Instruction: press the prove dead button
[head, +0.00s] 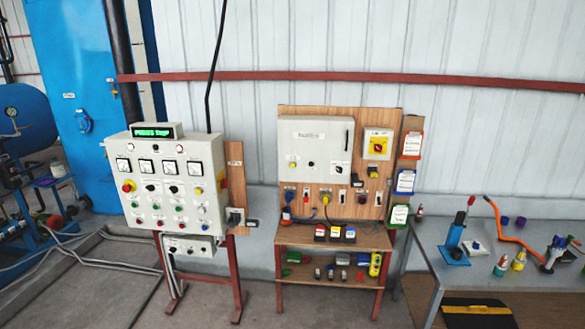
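No button can be picked out as the prove dead button; the labels are too small to read. A white wall enclosure (315,130) on the wooden board (392,120) carries a small yellow label, a dark round control (311,164) and a dark handle. A yellow isolator with a red centre (378,145) sits right of it. On the left, a grey control panel (140,158) has a green lit display (153,132), several gauges and rows of coloured buttons and knobs. Neither of my grippers is in view.
Below the board, a wooden shelf (290,236) holds padlocks and small boxes. A grey workbench (435,245) at right holds a blue stand (453,242), bottles and an orange hose. A blue vessel (25,120) is at far left. Cables (85,258) cross the floor.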

